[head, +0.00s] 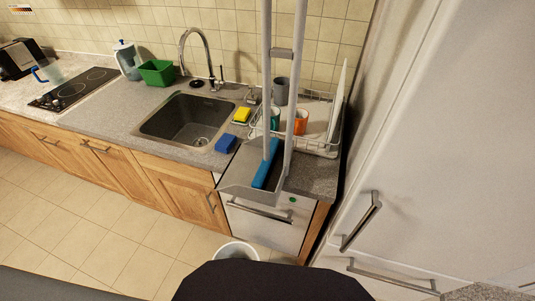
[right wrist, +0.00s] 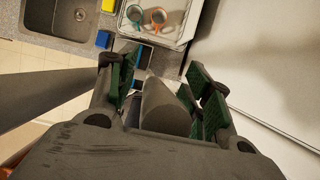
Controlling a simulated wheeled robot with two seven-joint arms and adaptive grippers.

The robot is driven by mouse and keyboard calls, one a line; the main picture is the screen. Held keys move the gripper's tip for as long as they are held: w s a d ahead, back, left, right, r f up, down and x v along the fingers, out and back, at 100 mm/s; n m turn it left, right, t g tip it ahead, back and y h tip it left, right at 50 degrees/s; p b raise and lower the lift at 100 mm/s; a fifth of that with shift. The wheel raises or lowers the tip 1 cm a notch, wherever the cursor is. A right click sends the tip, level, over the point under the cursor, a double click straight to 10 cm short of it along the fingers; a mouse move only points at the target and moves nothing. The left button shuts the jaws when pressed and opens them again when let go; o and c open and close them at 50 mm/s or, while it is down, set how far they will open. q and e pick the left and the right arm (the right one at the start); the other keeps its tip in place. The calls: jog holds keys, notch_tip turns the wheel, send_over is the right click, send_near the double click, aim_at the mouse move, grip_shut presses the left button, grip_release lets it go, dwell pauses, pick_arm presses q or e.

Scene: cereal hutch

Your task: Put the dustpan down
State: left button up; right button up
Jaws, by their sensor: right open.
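The grey dustpan (head: 236,180) shows in the head view in front of the counter's right end, above the white appliance front. Its long grey handle runs up out of the picture. A brush with blue bristles (head: 267,164) on a second grey pole sits against the pan. My right gripper (right wrist: 165,86) shows only in the right wrist view, with its green-padded fingers apart. A grey tapered piece lies between the fingers; I cannot tell whether it is part of the dustpan or whether it touches them. My left gripper is in neither view.
Behind the dustpan are a dish rack (head: 325,148) with mugs, a blue sponge (head: 226,143), a yellow sponge (head: 242,115) and the sink (head: 185,118). A tall white cabinet (head: 430,130) stands at right. A white bin (head: 237,252) is on the floor. Tiled floor at left is clear.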

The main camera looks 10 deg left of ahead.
grip_shut()
dwell(0.3)
jog(key=shift+r, duration=0.3)
dwell(0.4)
notch_tip(320, 180, up, 10)
jog(key=p, duration=0.1)
jog(key=shift+f+p, duration=0.25)
jog(key=shift+p, duration=0.1)
dwell(0.4)
dwell(0.6)
